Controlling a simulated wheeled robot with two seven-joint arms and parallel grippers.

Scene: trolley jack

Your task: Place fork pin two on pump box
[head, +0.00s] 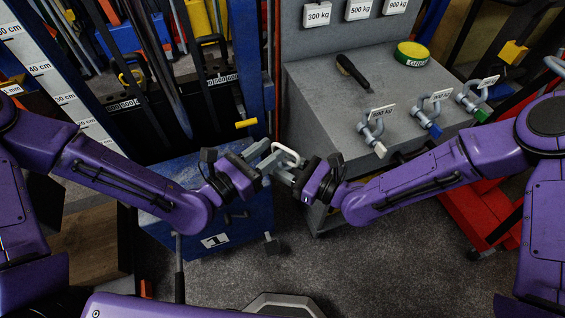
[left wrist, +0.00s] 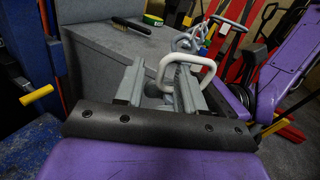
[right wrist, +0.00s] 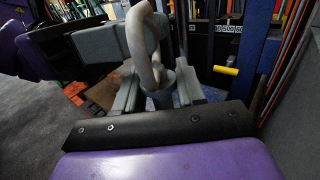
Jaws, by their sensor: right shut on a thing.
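A pale loop-handled pin (head: 287,156), which I take for fork pin two, is between my two grippers. My right gripper (head: 297,174) is shut on its grey shank (right wrist: 156,88). The loop rises from the jaws in the right wrist view (right wrist: 142,42). My left gripper (head: 265,159) is open, its jaws apart at the loop. In the left wrist view one side of the loop (left wrist: 164,75) is between the left jaws and the other passes beyond the right jaw. A blue box (head: 205,222) marked 1 stands below the grippers; I cannot tell if it is the pump box.
A grey bench (head: 320,88) on the right bears a brush (head: 352,71), a green-yellow tin (head: 412,54) and shackles (head: 372,130) with tags. A wall of tools and a height scale (head: 65,97) stand at the back left. Dark floor is clear in front.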

